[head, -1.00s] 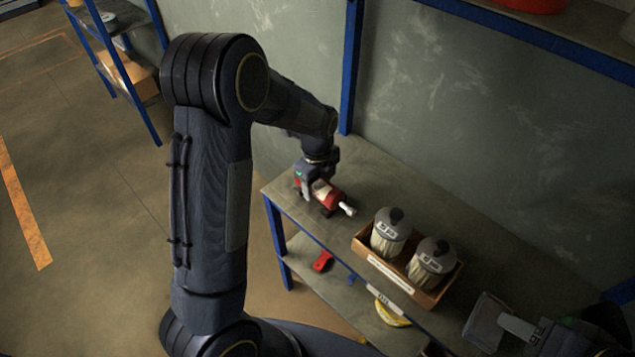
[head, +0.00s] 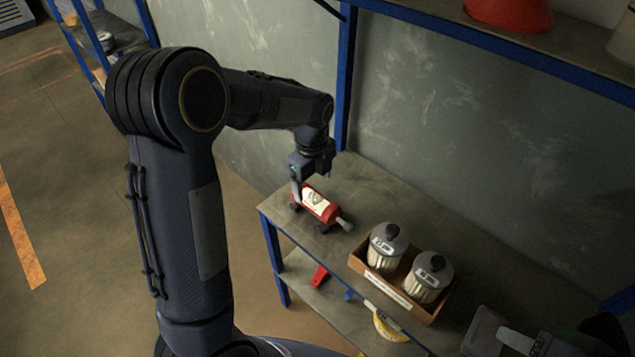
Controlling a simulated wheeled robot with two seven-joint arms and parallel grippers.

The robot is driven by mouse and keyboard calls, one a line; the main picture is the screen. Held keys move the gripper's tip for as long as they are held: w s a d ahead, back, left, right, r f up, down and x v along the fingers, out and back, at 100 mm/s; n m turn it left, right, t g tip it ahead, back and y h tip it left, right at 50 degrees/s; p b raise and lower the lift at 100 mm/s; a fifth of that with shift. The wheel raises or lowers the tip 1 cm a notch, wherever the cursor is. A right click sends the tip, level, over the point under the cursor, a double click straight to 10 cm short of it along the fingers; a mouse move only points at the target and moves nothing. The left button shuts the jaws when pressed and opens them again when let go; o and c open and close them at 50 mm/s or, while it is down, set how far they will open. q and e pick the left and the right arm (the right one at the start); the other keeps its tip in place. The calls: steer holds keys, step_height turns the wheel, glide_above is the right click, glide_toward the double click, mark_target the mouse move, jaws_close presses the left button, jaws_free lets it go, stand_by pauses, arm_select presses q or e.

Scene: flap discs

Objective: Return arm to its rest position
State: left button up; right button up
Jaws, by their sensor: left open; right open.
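My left gripper (head: 312,181) is open above the left end of the bench (head: 350,178). Its fingers point down, just over and behind a red cylindrical tool with a cream label (head: 317,204). The tool lies on the bench top with its pale tip toward the right. I cannot tell whether a finger still touches the tool. My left arm (head: 180,200) rises large in the left half of the view and bends over toward the bench. My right gripper (head: 500,338) is partly seen at the lower right edge; it is open, with its fingertips poorly visible.
A wooden box (head: 397,290) with two grey-topped jars (head: 386,247) stands on the bench to the right of the tool. The lower shelf holds a red item (head: 319,276) and a yellow roll (head: 388,327). A blue post (head: 346,80) and an upper shelf (head: 500,38) stand behind.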

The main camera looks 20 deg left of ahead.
arm_select(q)
steer(key=shift+r, duration=0.35)
steer(key=s+r+n+t+h+p, duration=0.2)
steer(key=s+r+n+h, duration=0.1)
steer(key=s+r+n, duration=0.8)
steer(key=s+d+r+n+t+p, duration=0.1)
steer(key=s+d+n+t, duration=0.1)
steer(key=s+n, duration=1)
steer(key=shift+s+d+t+h, duration=0.25)
steer(key=shift+s+t+h, duration=0.05)
steer(key=shift+s+t, duration=0.4)
